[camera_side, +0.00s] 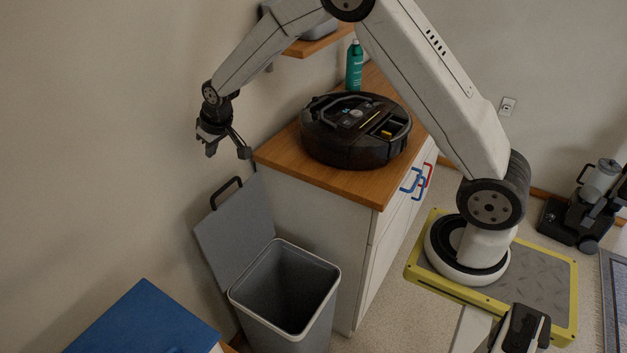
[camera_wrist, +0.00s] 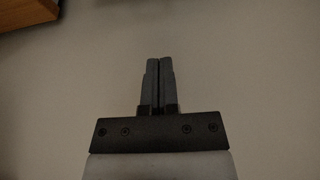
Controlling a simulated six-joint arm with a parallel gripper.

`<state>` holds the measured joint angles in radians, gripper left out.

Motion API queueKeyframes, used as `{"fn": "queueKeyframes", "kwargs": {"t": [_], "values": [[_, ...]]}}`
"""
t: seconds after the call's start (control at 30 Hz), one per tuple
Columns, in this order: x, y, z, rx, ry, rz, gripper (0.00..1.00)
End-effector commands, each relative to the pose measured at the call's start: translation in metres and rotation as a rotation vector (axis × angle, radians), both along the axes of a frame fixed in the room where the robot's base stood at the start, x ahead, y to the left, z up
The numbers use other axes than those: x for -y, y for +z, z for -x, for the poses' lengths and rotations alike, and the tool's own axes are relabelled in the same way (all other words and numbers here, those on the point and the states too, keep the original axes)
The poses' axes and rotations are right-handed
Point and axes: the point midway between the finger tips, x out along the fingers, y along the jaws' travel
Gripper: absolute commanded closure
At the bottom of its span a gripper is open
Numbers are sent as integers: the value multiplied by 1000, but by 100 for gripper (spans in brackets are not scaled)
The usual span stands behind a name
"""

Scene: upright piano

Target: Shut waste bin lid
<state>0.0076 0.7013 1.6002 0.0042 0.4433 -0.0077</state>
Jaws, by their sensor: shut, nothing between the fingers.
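The waste bin (camera_side: 285,296) is a grey open-topped bin on the floor, beside the white cabinet. Its lid (camera_side: 234,233) stands raised, leaning back towards the wall, with a black loop handle (camera_side: 226,188) at its top edge. The inside of the bin looks empty. My gripper (camera_side: 227,152) is in the air near the wall, above the lid and its handle and apart from them. In the wrist view the two fingers (camera_wrist: 159,60) are together with nothing between them, against a plain pale surface. The lid does not show in the wrist view.
A wooden-topped cabinet (camera_side: 384,258) stands right of the bin, with a black robot vacuum (camera_side: 355,131) and a green bottle (camera_side: 354,66) on it. A wooden shelf (camera_side: 318,41) is on the wall above. A blue-topped object (camera_side: 143,322) is at the front left.

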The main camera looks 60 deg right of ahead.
Motion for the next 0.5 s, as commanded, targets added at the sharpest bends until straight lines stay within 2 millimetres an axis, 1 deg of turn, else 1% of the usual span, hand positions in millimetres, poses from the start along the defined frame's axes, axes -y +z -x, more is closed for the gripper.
{"fn": "queueKeyframes", "kwargs": {"t": [0.27,0.5], "values": [[0,-5,-1,-1,0,0,100],[0,-22,-8,-3,0,0,100]]}}
